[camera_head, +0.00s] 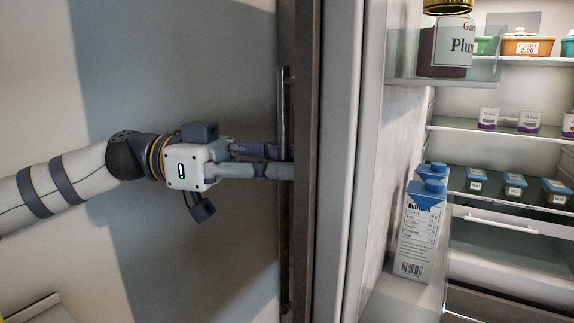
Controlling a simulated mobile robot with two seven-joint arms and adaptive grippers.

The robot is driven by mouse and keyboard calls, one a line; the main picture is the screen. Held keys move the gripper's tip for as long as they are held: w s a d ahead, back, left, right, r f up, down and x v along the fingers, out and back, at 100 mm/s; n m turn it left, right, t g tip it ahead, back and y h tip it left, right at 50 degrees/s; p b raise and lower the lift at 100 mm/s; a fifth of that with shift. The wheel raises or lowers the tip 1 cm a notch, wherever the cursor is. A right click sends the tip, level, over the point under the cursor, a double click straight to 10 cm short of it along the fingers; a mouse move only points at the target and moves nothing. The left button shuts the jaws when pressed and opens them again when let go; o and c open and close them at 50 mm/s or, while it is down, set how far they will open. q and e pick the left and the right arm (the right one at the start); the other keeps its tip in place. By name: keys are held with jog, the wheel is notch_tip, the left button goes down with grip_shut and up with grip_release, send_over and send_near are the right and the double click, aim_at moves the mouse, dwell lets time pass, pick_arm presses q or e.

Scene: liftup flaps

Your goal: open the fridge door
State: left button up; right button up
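The fridge door (304,230) stands open and is seen nearly edge-on in the middle of the head view. A long vertical bar handle (284,105) runs along its outer face, on the left side. My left gripper (278,160) comes in from the left at the middle height of the handle. Its two fingers reach to the handle and overlap it. I cannot tell whether they are clamped on the bar or just around it. The fridge interior (500,255) shows on the right. My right gripper is not in view.
A plum jar (446,45) sits on an upper clear shelf. Blue-capped cartons (420,235) stand lower down. Small cups (529,121) and lidded containers (527,45) sit on the inner shelves.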

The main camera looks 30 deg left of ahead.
pick_arm(q)
jog(key=shift+o, duration=1.2)
jog(key=v, duration=1.2)
